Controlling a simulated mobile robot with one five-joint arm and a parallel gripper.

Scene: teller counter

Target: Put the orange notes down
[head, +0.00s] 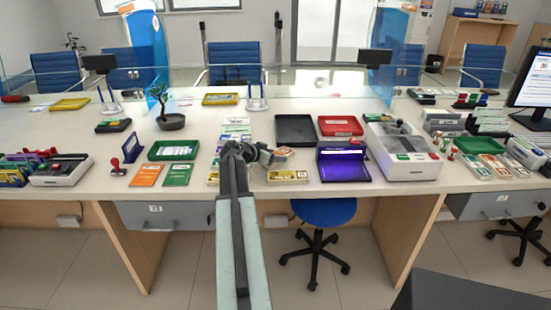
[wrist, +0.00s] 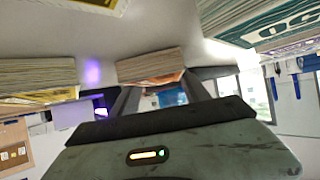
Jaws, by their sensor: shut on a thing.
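My gripper (head: 262,154) is over the middle of the counter, near its front part. It is shut on the orange notes (wrist: 150,68), a thick stack with an orange-red face, seen between the fingers in the wrist view. In the head view, a small part of the orange notes (head: 282,153) shows just right of the gripper. A gap between the held stack and the counter cannot be judged clearly. Other note stacks show close by in the wrist view: a yellow-edged one (wrist: 38,80) at left and a teal one (wrist: 285,35) at upper right.
A black tray (head: 295,130), a red tray (head: 340,126), a purple-lit device (head: 342,165) and a counting machine (head: 403,152) stand to the right. Green and orange cards lie left. Bare counter (head: 215,135) shows behind left.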

